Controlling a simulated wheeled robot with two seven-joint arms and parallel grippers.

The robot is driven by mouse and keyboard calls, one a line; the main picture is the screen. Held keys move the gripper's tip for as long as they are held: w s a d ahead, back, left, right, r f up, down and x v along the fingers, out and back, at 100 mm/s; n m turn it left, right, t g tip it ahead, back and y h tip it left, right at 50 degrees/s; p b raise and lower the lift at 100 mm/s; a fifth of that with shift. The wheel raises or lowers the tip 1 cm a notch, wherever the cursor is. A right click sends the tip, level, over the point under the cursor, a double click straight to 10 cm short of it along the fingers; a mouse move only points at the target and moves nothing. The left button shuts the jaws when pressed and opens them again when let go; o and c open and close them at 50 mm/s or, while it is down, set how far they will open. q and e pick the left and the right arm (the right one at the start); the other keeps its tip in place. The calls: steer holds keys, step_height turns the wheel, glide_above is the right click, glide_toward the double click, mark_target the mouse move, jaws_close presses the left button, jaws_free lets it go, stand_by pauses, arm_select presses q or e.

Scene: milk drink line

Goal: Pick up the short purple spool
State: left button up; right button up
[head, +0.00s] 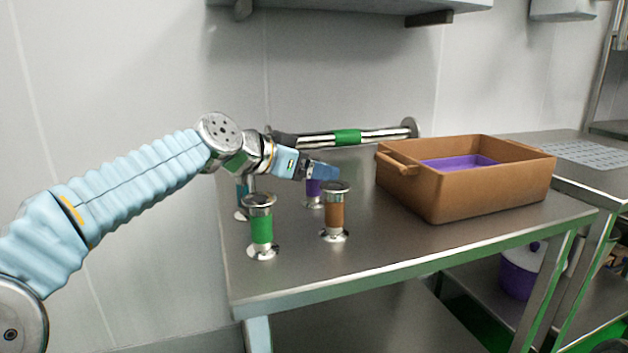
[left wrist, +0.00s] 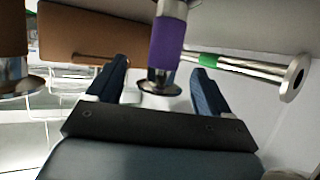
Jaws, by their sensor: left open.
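The short purple spool (head: 313,190) stands upright on the steel table, behind the brown-banded spool. Its top is hidden by my left gripper (head: 318,171) in the head view. In the left wrist view the purple spool (left wrist: 168,50) shows between the two dark blue fingers of my left gripper (left wrist: 157,82), with a gap on each side. The left gripper is open and holds nothing. My right gripper is in neither view.
A brown spool (head: 335,214), a green spool (head: 261,229) and a teal spool (head: 241,197) stand close by. A long steel spool with a green band (head: 347,137) lies behind. A brown crate (head: 480,194) with a purple item inside stands to the right. The front table area is clear.

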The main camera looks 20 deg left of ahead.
arm_select(q)
steer(key=shift+x, duration=1.35)
steer(key=c, duration=1.2)
steer(key=shift+o, duration=0.2)
steer(key=shift+r, duration=0.1)
